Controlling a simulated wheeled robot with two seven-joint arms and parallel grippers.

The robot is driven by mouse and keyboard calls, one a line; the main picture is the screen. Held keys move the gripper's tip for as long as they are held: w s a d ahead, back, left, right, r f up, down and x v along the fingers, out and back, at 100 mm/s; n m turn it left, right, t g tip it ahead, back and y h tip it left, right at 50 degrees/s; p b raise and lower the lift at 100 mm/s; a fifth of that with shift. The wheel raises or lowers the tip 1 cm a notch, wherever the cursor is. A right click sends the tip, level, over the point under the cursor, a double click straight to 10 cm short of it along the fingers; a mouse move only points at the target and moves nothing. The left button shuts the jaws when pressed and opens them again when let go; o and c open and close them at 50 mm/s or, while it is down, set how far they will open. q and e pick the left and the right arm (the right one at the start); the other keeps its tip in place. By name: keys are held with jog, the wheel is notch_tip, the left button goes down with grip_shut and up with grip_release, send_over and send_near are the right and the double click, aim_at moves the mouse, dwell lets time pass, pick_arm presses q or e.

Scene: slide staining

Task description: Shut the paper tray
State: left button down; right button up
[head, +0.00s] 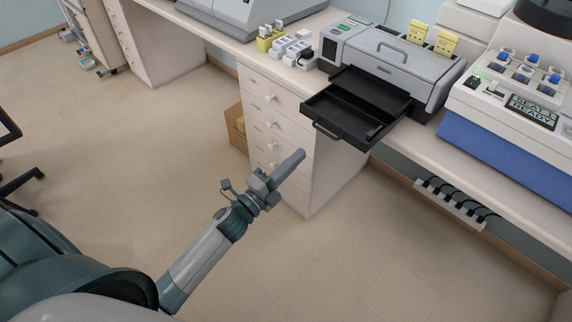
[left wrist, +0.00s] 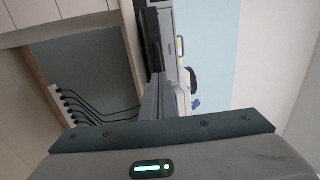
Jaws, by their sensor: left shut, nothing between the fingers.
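The paper tray (head: 335,112) is a black drawer pulled out of the front of a grey printer-like machine (head: 395,62). It sticks out past the bench edge, with a dark handle at its front. My left gripper (head: 296,160) is shut and empty. It is in front of and below the tray, apart from it in the head view. In the left wrist view the shut fingers (left wrist: 152,100) point towards the bench, and a dark part of the machine or tray shows beyond them; I cannot tell which. My right gripper is not in view.
White drawers (head: 270,125) stand under the bench. A blue and white machine (head: 515,110) is right of the printer. Small racks (head: 290,47) sit left of it. A power strip with cables (head: 450,203) hangs below the bench. The floor around my left arm is clear.

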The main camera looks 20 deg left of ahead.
pick_arm(q)
jog(key=p, duration=0.2)
send_near(341, 121)
notch_tip(341, 121, up, 3)
jog(key=s, duration=0.2)
jog(key=shift+s+a+f, duration=0.15)
jog(key=shift+a+f, duration=0.1)
jog(key=shift+a, duration=0.1)
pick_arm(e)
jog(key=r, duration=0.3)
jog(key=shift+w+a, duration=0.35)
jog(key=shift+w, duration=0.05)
